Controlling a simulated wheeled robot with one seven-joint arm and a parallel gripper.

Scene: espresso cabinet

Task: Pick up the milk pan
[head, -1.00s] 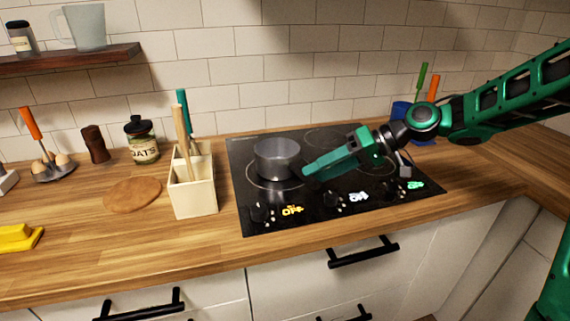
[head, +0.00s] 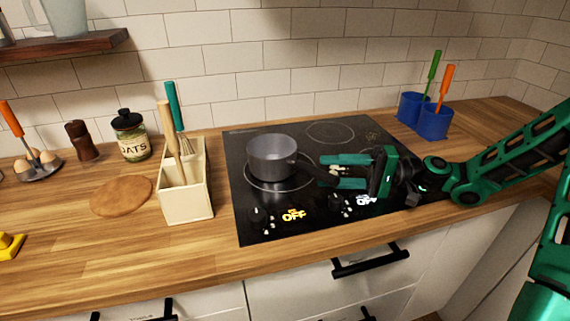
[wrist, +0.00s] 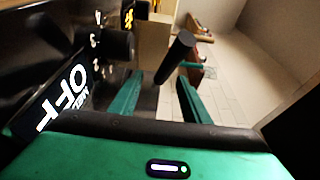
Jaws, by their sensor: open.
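The milk pan (head: 272,157) is a small grey pot standing upright on the left front ring of the black hob. Its dark handle (head: 315,172) points right, toward my gripper (head: 322,171). My gripper is open, its two green fingers pointing left at the pan, with the handle's end at the gap between the fingertips. In the wrist view the dark handle (wrist: 175,58) shows ahead between the fingers of my gripper (wrist: 160,80), apparently not clamped. Whether a finger touches it I cannot tell. The pan's bowl is not clear in the wrist view.
The hob (head: 235,165) has lit control displays and knobs (head: 262,218) along its front. A cream utensil holder (head: 187,200) stands left of the hob. Blue pots (head: 432,122) with tools stand at the back right. The wooden counter is clear in front of the holder.

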